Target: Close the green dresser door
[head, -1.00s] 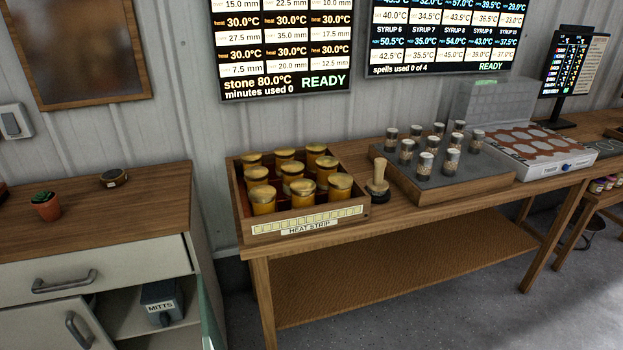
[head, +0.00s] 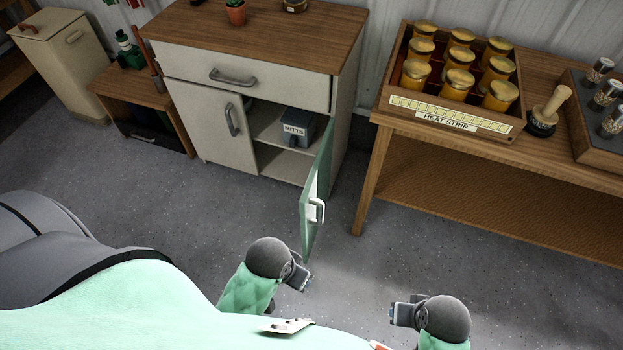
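The green dresser door (head: 318,190) stands wide open, swung out toward me from the right side of the dresser (head: 345,92). The opening shows a shelf with a dark box labelled MITTS (head: 297,128). My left gripper (head: 303,280) is just below the door's lower edge in the picture, apparently apart from it and empty. My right gripper (head: 398,313) is farther right over the floor, away from the door. Whether the fingers of either gripper are open is too small to tell.
The dresser's white left door (head: 206,119) and drawer (head: 245,81) are shut. A wooden table (head: 400,135) with a heat strip box of jars (head: 450,112) stands to the right. A low wooden stand (head: 130,92) is at left. Grey floor (head: 400,250) lies clear in front.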

